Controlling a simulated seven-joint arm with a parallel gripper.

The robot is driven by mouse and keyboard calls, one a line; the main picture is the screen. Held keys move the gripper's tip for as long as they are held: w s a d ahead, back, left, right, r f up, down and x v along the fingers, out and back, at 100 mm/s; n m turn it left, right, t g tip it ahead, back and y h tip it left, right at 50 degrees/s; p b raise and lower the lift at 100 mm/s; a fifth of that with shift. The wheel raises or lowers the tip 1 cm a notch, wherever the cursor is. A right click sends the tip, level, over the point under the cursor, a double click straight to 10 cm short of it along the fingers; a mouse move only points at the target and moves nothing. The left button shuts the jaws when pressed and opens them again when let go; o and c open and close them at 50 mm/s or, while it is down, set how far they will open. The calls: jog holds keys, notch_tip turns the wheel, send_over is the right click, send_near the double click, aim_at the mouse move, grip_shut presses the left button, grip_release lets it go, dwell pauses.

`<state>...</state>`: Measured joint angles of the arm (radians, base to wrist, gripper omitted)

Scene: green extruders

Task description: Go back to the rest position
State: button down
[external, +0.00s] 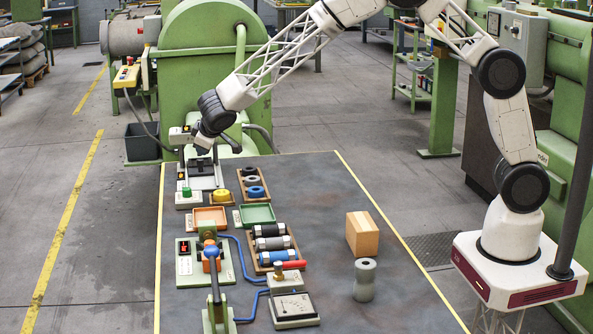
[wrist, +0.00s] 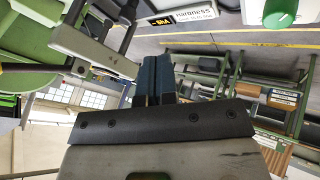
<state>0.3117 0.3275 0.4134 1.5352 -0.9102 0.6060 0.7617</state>
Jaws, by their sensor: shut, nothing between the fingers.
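My gripper (external: 203,150) is at the far left end of the table, just above a grey device with a light panel. In the wrist view its dark fingers (wrist: 154,80) are together with nothing between them. The wrist view looks out past the device, whose green button (wrist: 281,12) and label plate (wrist: 183,16) show at the top. My arm reaches across from its base at the right of the external view. Whether the fingertips touch the device cannot be told.
The table (external: 330,200) holds an orange tray (external: 211,217), a green tray (external: 257,214), a rack of rollers (external: 272,245), a wooden block (external: 362,235) and a grey cylinder (external: 364,280). A green machine (external: 205,75) stands behind the gripper. The table's right side is mostly clear.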

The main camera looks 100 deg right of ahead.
jog(key=s+a+r+n+y, duration=0.1)
jog(key=s+a+r, duration=0.85)
jog(key=s, duration=0.25)
jog(key=s+a+r+y, duration=0.1)
jog(key=s+a+r, duration=0.85)
jog(key=s, duration=0.25)
jog(key=s+a+n+y, duration=0.1)
jog(key=s+a, duration=0.4)
jog(key=s, duration=0.6)
jog(key=s+a+n+y, duration=0.1)
jog(key=s+a, duration=0.5)
jog(key=s, duration=0.6)
jog(key=s+a+n+y, duration=0.1)
jog(key=s+a+y, duration=0.1)
jog(key=s+a, duration=0.4)
jog(key=s, duration=0.5)
jog(key=shift+s+a+y, duration=0.15)
jog(key=shift+s+y, duration=0.1)
jog(key=shift+y, duration=0.05)
